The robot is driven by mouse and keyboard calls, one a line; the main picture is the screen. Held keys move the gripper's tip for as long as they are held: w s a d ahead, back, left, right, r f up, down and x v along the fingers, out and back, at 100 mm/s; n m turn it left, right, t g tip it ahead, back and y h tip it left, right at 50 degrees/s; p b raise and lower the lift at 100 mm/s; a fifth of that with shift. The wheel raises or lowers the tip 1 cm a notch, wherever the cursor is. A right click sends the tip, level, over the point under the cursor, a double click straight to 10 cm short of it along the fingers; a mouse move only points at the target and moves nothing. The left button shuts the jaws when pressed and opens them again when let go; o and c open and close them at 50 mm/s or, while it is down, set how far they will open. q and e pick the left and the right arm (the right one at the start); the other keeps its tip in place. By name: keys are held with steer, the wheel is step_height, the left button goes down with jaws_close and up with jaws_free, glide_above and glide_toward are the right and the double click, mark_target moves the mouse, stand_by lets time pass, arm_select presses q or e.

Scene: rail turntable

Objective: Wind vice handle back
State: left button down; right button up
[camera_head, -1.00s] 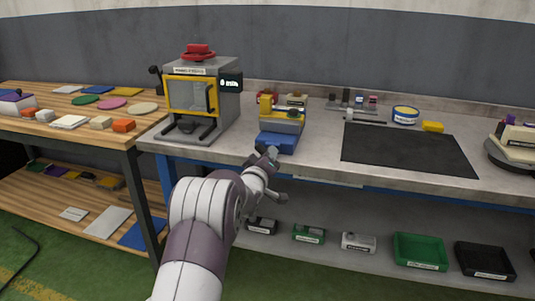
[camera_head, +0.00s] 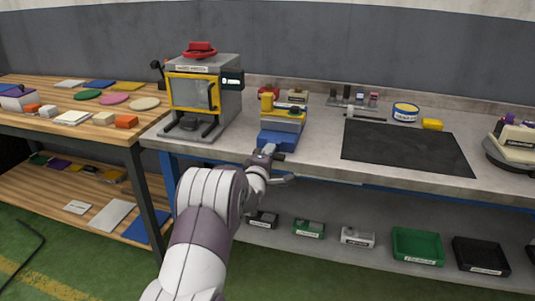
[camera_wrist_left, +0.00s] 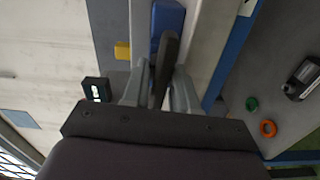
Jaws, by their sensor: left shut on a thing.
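The vice, with a blue base (camera_head: 278,140), grey body and yellow parts, stands at the front edge of the grey workbench, right of the press. Part of the blue shows at the top of the left wrist view (camera_wrist_left: 167,22). My left gripper (camera_head: 266,155) is at the vice's front, near the bench edge. In the left wrist view its fingers (camera_wrist_left: 160,88) are shut on the dark vice handle (camera_wrist_left: 167,55), which extends away between them toward the blue part. In the head view the gripper mostly hides the handle. My right gripper is out of view.
A grey press (camera_head: 205,95) with a yellow-framed window stands left of the vice. A black mat (camera_head: 408,148) lies to the right. A wooden table (camera_head: 60,125) with coloured pieces is at the left. Labelled bins, including a green one (camera_head: 418,246), sit on the lower shelf.

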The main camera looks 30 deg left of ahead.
arm_select(q)
steer(key=shift+d+f, duration=0.2)
steer(key=shift+f, duration=0.05)
stand_by(0.3)
steer(key=c, duration=1.1)
jaws_free()
steer(key=shift+d, duration=0.1)
